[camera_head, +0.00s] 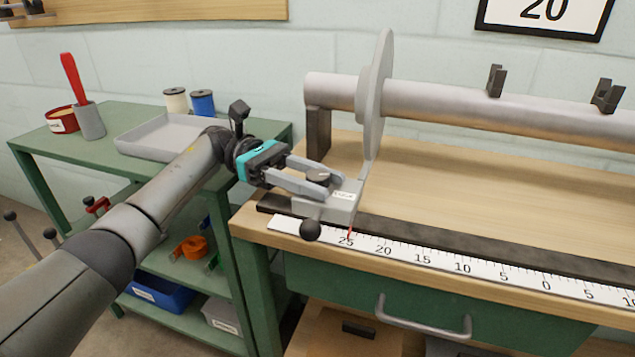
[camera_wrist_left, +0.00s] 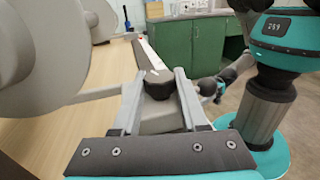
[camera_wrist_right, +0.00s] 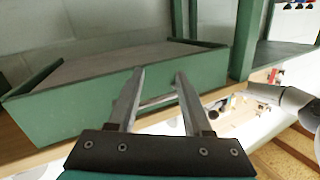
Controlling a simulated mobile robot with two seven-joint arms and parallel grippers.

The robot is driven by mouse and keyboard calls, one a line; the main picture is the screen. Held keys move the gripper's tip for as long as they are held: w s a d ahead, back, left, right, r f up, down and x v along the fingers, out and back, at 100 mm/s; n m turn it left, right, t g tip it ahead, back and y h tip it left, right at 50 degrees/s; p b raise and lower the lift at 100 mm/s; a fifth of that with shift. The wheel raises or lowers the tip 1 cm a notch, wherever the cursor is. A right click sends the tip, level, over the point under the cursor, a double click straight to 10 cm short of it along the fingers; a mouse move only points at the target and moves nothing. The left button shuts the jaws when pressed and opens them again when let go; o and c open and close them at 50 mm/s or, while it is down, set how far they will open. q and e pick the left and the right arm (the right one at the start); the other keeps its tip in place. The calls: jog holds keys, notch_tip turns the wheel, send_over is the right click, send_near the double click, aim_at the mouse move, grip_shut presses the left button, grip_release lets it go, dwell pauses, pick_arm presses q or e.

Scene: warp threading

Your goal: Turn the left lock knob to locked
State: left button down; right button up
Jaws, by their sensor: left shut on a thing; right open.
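The left lock knob (camera_head: 318,179) is a small dark knob on top of a grey carriage block (camera_head: 340,205) at the left end of the ruler. My left gripper (camera_head: 322,184) reaches in from the left with its fingers shut on the knob. The left wrist view shows the dark knob (camera_wrist_left: 158,84) between the two fingers of the left gripper (camera_wrist_left: 157,78). A label on the block is too small to read.
A ruler (camera_head: 420,256) runs along the bench's front edge, with a red pointer near 25. A large grey disc (camera_head: 375,100) on a metal roller (camera_head: 440,100) stands behind the block. A black ball (camera_head: 310,230) sticks out in front. A green side table holds a grey tray (camera_head: 150,140).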

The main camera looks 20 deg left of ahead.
pick_arm(q)
jog(key=shift+m+g+y, duration=0.6)
jog(key=shift+m+g, duration=0.4)
jog(key=shift+g, duration=0.4)
jog(key=shift+m+g, duration=0.3)
jog(key=shift+g, duration=0.2)
jog(key=shift+c, duration=2.2)
grip_release()
